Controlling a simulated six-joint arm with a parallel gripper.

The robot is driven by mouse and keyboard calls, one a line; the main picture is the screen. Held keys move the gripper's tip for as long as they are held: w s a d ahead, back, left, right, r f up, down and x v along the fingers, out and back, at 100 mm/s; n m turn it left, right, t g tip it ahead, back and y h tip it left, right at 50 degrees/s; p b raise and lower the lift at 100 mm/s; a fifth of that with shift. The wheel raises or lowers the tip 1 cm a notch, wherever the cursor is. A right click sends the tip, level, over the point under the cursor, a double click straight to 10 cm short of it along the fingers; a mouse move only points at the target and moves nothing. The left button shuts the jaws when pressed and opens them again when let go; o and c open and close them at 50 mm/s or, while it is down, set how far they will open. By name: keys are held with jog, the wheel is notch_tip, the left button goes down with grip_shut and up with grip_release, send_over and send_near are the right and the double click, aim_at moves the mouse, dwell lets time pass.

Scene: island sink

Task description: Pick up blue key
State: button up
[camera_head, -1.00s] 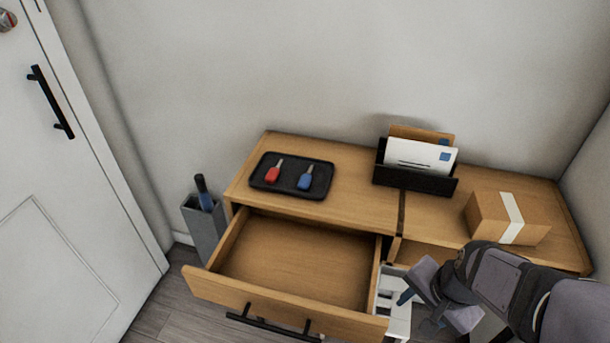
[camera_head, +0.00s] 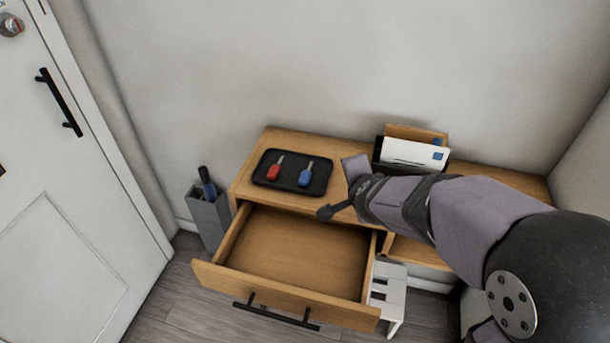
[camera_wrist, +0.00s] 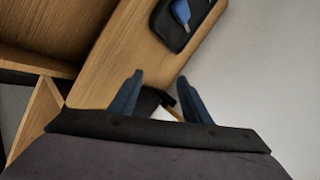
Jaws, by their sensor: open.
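The blue key (camera_head: 305,178) lies on a black tray (camera_head: 318,191) on top of the wooden cabinet, to the right of a red key (camera_head: 274,171). In the wrist view the blue key (camera_wrist: 181,12) shows at the top, on the tray (camera_wrist: 160,22). My gripper (camera_head: 335,190) is just right of the tray in the head view. In the wrist view its two blue fingers (camera_wrist: 158,92) are apart with nothing held between them. The red key is out of the wrist view.
The cabinet's drawer (camera_head: 284,290) is pulled open and empty, in front of the tray. A letter holder with envelopes (camera_head: 412,152) stands behind my arm. A grey umbrella stand (camera_head: 207,219) is left of the cabinet. A white stool (camera_head: 392,291) stands below right.

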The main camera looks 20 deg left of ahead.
aim_at(306, 172)
jog(key=a+n, duration=0.2)
jog(key=a+f+n+t, duration=0.1)
jog(key=a+n, duration=0.1)
jog(key=a, duration=0.1)
jog(key=a+n+h, duration=0.1)
jog(key=a+n, duration=0.1)
jog(key=a, duration=0.1)
jog(key=shift+a+f+t+p, duration=0.15)
jog(key=shift+t+p, duration=0.15)
jog(key=shift+p, duration=0.1)
jog(key=s+a+n, duration=0.1)
jog(key=s+a+n+t+h, duration=0.1)
jog(key=n, duration=0.1)
jog(key=s+a+f+n, duration=0.1)
jog(key=a, duration=0.1)
jog(key=shift+t, duration=0.3)
jog(key=shift+s+a+f+n+h+p, duration=0.1)
jog(key=shift+s+a+n+h+p, duration=0.25)
jog(key=shift+n, duration=0.35)
jog(key=shift+d+r+x, duration=0.15)
jog(key=shift+x, duration=1.7)
jog(key=shift+d+r+x, duration=0.1)
jog(key=shift+d+x, duration=0.05)
jog(key=shift+x, duration=1.7)
jog(key=shift+w, duration=0.1)
grip_shut()
